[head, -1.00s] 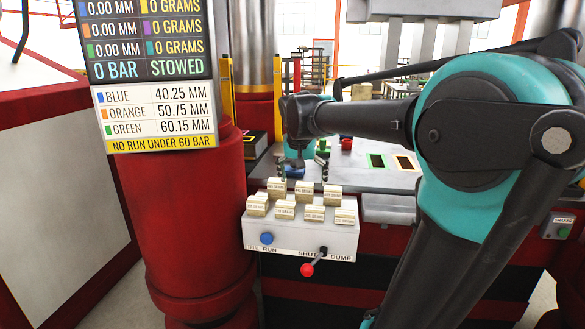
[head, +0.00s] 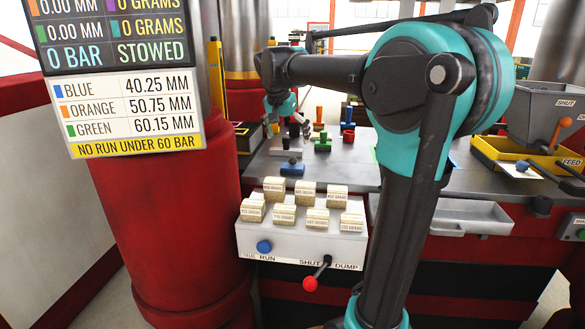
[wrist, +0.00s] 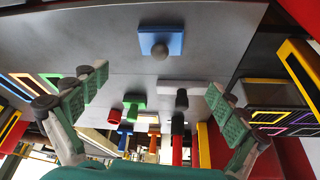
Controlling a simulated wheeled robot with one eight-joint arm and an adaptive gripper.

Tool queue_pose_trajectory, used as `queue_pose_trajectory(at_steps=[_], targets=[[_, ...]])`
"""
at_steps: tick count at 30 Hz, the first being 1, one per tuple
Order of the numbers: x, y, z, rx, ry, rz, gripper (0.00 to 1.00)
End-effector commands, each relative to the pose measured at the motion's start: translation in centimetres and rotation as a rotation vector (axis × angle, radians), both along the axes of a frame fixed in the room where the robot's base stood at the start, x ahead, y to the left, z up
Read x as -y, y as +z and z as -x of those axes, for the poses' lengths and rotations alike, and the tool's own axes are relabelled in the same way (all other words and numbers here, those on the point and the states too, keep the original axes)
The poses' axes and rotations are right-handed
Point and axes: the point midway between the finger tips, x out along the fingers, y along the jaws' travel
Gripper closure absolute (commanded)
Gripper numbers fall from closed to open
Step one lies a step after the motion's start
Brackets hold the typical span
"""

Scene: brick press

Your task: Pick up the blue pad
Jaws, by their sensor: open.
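The blue pad (head: 292,169) is a flat blue block with a dark round knob on top. It lies on the grey table near its front edge, behind the control box. It also shows in the wrist view (wrist: 162,42), at the top middle, beyond the fingertips. My gripper (head: 285,126) is above and behind the pad in the head view, apart from it. In the wrist view my gripper (wrist: 158,85) has its two green-padded fingers wide apart with nothing held between them.
A control box (head: 300,238) with several labelled blocks and a red-knobbed lever (head: 312,282) stands in front of the table. A green piece (head: 323,143) and a red cup (head: 348,132) stand behind the pad. A yellow-edged feeder (head: 530,152) is at the right.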

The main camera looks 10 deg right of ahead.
Motion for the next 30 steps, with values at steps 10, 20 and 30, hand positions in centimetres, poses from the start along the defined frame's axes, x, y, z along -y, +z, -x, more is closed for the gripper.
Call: queue_pose_trajectory(at_steps=[10,20,30], targets=[[1.0,-4.6,-1.6,0.000,0.000,0.000,0.02],[1.4,-7.9,-2.2,0.000,0.000,0.000,0.02],[1.9,-9.9,-2.9,0.001,0.000,-0.001,0.02]])
